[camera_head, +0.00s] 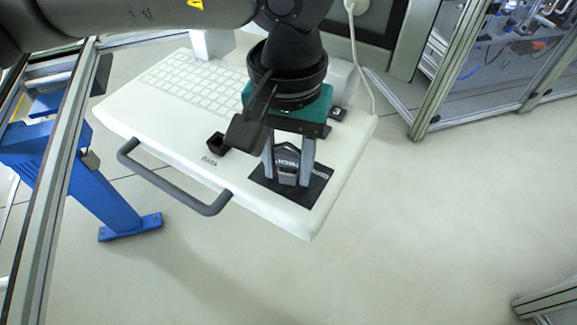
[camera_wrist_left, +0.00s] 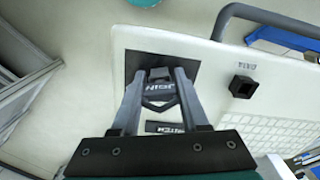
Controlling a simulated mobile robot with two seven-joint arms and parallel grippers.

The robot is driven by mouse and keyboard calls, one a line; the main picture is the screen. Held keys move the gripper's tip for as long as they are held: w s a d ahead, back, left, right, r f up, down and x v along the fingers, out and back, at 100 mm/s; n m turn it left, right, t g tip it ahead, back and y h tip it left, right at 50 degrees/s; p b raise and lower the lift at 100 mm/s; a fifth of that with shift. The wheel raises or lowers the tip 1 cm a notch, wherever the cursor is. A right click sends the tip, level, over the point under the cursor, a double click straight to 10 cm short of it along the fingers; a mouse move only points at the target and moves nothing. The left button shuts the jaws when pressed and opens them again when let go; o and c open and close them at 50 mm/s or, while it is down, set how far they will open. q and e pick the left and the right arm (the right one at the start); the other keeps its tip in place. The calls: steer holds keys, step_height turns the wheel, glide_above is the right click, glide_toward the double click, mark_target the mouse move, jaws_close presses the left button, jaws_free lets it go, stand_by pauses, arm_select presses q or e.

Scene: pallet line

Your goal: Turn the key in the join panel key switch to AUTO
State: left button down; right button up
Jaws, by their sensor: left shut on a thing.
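The white console (camera_head: 180,120) carries a black square switch plate (camera_head: 315,188) near its front right corner. White lettering on the plate is partly covered and I cannot read it fully. My left gripper (camera_head: 287,178) points down at this plate, with its two grey fingers shut on a small dark key (camera_wrist_left: 159,74) at the plate's middle. In the left wrist view the fingertips meet the key's two sides over the black plate (camera_wrist_left: 134,66). The fingers hide most of the switch, so I cannot tell which position the key points to. My right gripper is not in view.
A small black box-shaped part (camera_head: 218,143) stands on the console beside the word DATA. A grey handle (camera_head: 175,188) runs along the front edge, and a keyboard (camera_head: 195,82) lies behind.

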arm_select(q)
steer(key=m+b, duration=0.1)
steer(key=m, duration=0.1)
steer(key=shift+a+f+m+b, duration=0.1)
steer(key=shift+f+m+b, duration=0.05)
steer(key=shift+m+b, duration=0.15)
steer(key=shift+m, duration=0.6)
steer(key=shift+b, duration=0.35)
steer(key=shift+w+m+b, duration=0.1)
steer(key=shift+m+b, duration=0.55)
steer(key=shift+m, duration=0.55)
steer(key=m+b, duration=0.3)
steer(key=m, duration=0.2)
steer(key=shift+w+a+f+m, duration=0.1)
steer(key=shift+m, duration=0.3)
jaws_free()
steer(key=shift+r, duration=0.2)
steer(key=shift+r, duration=0.1)
